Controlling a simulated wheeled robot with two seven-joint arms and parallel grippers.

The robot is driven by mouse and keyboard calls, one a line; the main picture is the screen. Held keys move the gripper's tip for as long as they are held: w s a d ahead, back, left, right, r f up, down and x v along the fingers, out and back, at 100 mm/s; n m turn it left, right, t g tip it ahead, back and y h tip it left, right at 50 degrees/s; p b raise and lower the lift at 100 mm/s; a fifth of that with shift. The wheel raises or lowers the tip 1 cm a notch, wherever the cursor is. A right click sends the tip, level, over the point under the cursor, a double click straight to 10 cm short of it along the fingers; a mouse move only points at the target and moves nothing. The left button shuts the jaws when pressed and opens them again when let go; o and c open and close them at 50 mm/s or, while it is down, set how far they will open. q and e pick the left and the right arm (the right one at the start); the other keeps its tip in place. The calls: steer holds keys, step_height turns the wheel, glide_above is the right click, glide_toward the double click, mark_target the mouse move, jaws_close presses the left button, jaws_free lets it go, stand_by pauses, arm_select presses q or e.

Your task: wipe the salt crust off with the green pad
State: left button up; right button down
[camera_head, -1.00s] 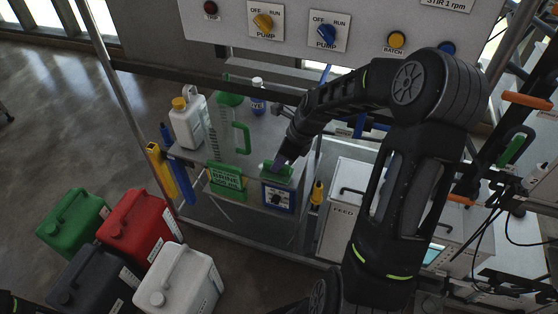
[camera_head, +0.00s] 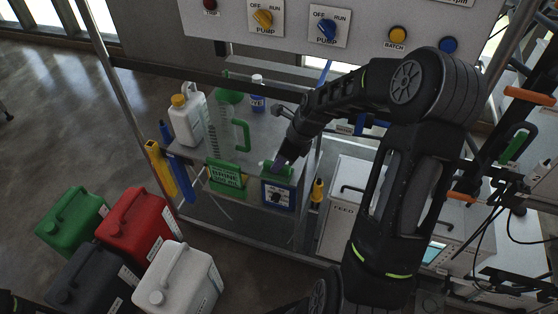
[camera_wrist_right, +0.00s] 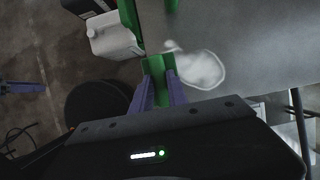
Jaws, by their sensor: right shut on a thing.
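My right gripper (camera_head: 277,167) reaches down to the front of the grey bench, by a blue-framed dial box (camera_head: 278,196). In the right wrist view its purple fingers (camera_wrist_right: 160,88) are shut on the green pad (camera_wrist_right: 155,68). The white salt crust (camera_wrist_right: 203,69) is a rounded patch on the grey bench top, just right of the pad; I cannot tell whether they touch. In the head view I cannot make the crust out. A purple finger of my left gripper (camera_wrist_right: 22,87) shows at the left edge of the wrist view; its opening is unclear.
Several canisters, one red (camera_head: 138,228), stand on the floor at left. A control panel (camera_head: 290,20) hangs behind.

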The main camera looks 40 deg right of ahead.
steer(key=shift+f, duration=0.35)
steer(key=shift+w+d+r, duration=0.1)
steer(key=shift+w+d, duration=0.4)
steer(key=shift+d, duration=0.2)
steer(key=shift+w+d+r, duration=0.1)
steer(key=shift+w+d, duration=0.35)
steer(key=shift+d, duration=0.2)
steer(key=shift+w+d+f, duration=0.1)
steer(key=shift+w+d, duration=0.1)
steer(key=shift+d, duration=0.1)
steer(key=shift+w+d+f, duration=0.1)
steer(key=shift+w+d, duration=0.5)
steer(key=shift+d, duration=0.2)
steer(key=shift+w+d+f, duration=0.1)
steer(key=shift+w+d, duration=0.45)
steer(key=shift+d, duration=0.25)
